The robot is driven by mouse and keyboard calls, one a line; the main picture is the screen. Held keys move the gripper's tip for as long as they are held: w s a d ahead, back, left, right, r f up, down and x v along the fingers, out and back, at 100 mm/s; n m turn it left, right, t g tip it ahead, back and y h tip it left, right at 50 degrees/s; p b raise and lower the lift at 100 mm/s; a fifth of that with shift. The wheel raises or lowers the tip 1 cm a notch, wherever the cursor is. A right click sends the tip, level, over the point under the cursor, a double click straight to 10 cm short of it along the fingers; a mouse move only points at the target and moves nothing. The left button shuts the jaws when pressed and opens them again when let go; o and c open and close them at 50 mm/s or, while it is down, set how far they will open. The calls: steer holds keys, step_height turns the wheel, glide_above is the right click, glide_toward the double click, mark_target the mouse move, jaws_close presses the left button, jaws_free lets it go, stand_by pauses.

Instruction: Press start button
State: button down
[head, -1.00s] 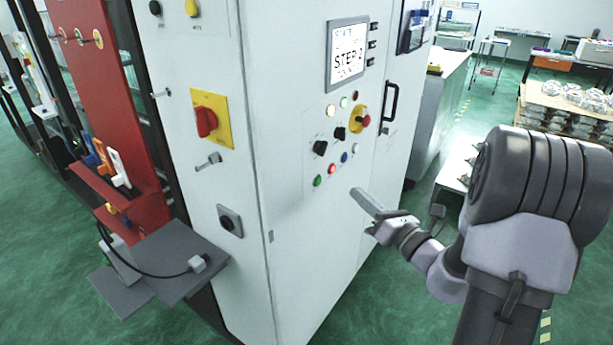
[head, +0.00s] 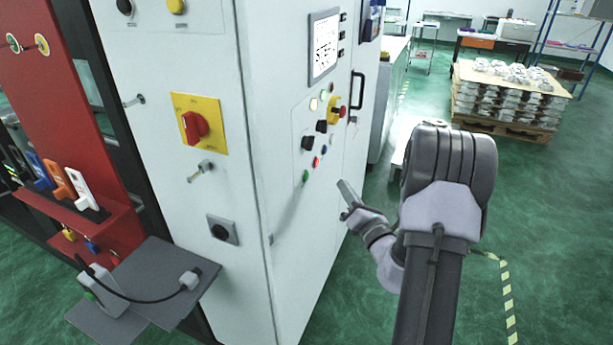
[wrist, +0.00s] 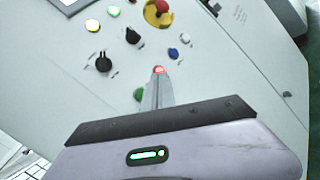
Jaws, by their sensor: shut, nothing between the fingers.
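The control panel on the white cabinet's right face carries a green button (head: 306,176), a red button (head: 315,162), a blue button (head: 323,149) and a white one (head: 331,138). No start label is legible. My gripper (head: 341,184) is shut and empty, at the lower right of these buttons in the head view. In the wrist view, my fingertips (wrist: 158,78) overlap the panel just below the red button (wrist: 159,70). The green button (wrist: 139,94) shows left of the fingers, close beside them. I cannot tell whether the fingers touch the panel.
Black knobs (head: 308,142) and a red emergency stop on yellow (head: 336,110) sit above the buttons. A screen (head: 324,46) is higher up. A grey shelf (head: 205,290) juts out at left. A pallet of castings (head: 505,100) stands back right; green floor is clear around it.

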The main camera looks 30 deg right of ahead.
steer(key=w+a+p, duration=0.1)
steer(key=w+a, duration=0.3)
steer(key=w, duration=0.1)
steer(key=shift+w, duration=0.35)
steer(key=shift+w+p, duration=0.1)
steer(key=shift+p, duration=0.2)
stand_by(1.5)
steer(key=shift+w+a, duration=0.15)
steer(key=shift+w, duration=0.1)
steer(key=shift+w+a, duration=0.25)
steer(key=shift+w, duration=0.1)
stand_by(0.7)
steer(key=shift+s+d, duration=0.45)
steer(key=shift+s, duration=0.2)
steer(key=s+d, duration=0.2)
steer(key=s+b, duration=0.1)
steer(key=s, duration=0.1)
steer(key=shift+s+d, duration=0.1)
steer(key=shift+d, duration=0.3)
